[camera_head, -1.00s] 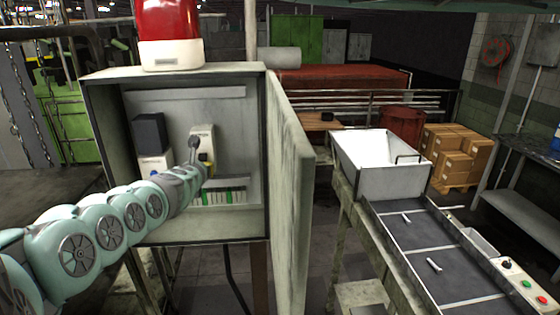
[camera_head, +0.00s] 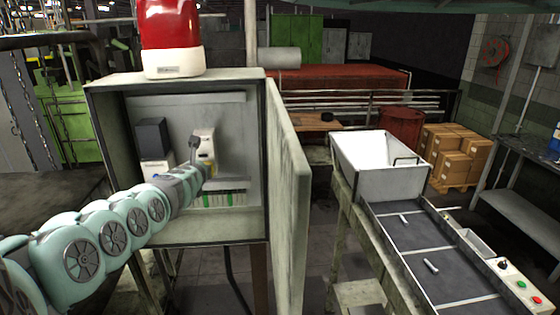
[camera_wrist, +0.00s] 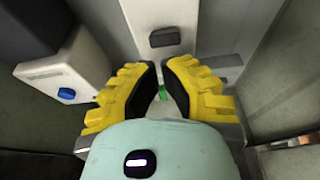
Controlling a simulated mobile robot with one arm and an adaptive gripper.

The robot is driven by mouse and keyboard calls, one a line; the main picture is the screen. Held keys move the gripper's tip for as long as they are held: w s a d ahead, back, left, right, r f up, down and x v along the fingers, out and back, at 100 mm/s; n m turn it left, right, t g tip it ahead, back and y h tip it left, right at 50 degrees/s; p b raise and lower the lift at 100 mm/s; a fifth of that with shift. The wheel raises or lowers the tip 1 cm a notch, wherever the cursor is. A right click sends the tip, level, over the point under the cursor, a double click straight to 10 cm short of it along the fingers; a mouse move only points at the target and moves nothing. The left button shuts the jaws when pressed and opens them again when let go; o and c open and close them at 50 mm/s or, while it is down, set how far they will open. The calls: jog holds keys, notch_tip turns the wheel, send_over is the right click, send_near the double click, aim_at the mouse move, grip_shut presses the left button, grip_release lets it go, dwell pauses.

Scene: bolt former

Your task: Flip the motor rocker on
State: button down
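A dark grey rocker (camera_wrist: 165,37) sits on a pale upright unit (camera_wrist: 140,22) at the top centre of the wrist view. I cannot tell its on or off position. My gripper (camera_wrist: 161,66) has yellow ribbed fingers with black pads, drawn nearly together and holding nothing. Its tips point toward the unit, below the rocker in the picture; contact cannot be told. In the head view, my gripper (camera_head: 209,170) is inside the open grey cabinet (camera_head: 103,130), in front of the pale unit (camera_head: 207,137).
A white unit with a blue button (camera_wrist: 66,94) stands left of my gripper, beside a dark box (camera_head: 151,136). Green terminals (camera_head: 222,199) lie below. The cabinet door (camera_head: 289,190) stands open at right. A red lamp (camera_head: 170,28) is on top. A conveyor (camera_head: 425,245) lies farther right.

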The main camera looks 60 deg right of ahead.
jog(key=shift+r+p, duration=0.75)
jog(key=shift+p, duration=0.1)
